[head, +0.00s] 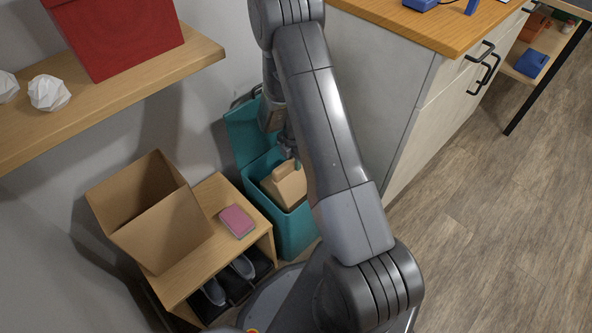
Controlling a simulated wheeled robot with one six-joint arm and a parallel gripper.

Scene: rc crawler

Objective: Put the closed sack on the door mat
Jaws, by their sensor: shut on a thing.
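The closed sack (287,190), light brown with a folded top, is in the opening of a teal bin (296,232) whose lid stands open. My gripper (291,158) points down at the sack's top and is shut on it; the fingertips are small and partly hidden by my arm. The sack's lower part is hidden inside the bin. I cannot tell whether the sack touches the bin's walls. No door mat shows in this view.
An open cardboard box (160,225) and a pink book-like block (237,221) sit on a low wooden bench (212,257) with shoes beneath. A wooden shelf (120,85) overhangs at left. A counter cabinet (400,110) stands right of the bin. Wooden floor (490,230) at right is clear.

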